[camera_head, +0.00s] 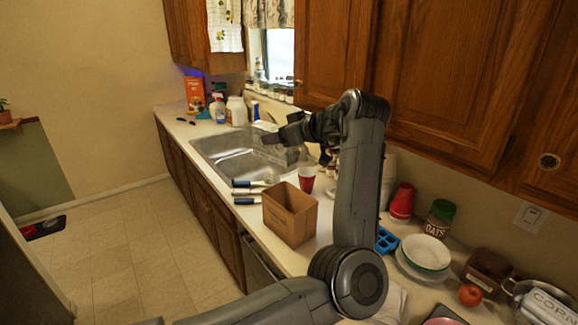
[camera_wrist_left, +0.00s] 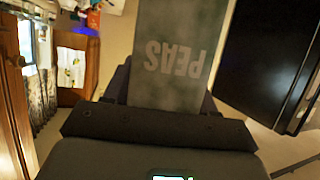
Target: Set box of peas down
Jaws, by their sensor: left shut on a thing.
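The box of peas (camera_wrist_left: 172,82) is grey-green, with "PEAS" upside down on its face in the left wrist view. My left gripper (camera_wrist_left: 165,92) is shut on it, with dark fingers on either side of the box. My arm hides part of the counter. My right gripper is not in view.
The sink (camera_head: 232,160) lies under the held box. An open brown box (camera_head: 290,212), a red cup (camera_head: 307,179) and blue-handled utensils (camera_head: 247,184) stand nearer. Bottles (camera_head: 237,110) crowd the far counter. Plates (camera_head: 425,255) and an oats jar (camera_head: 439,218) are at right.

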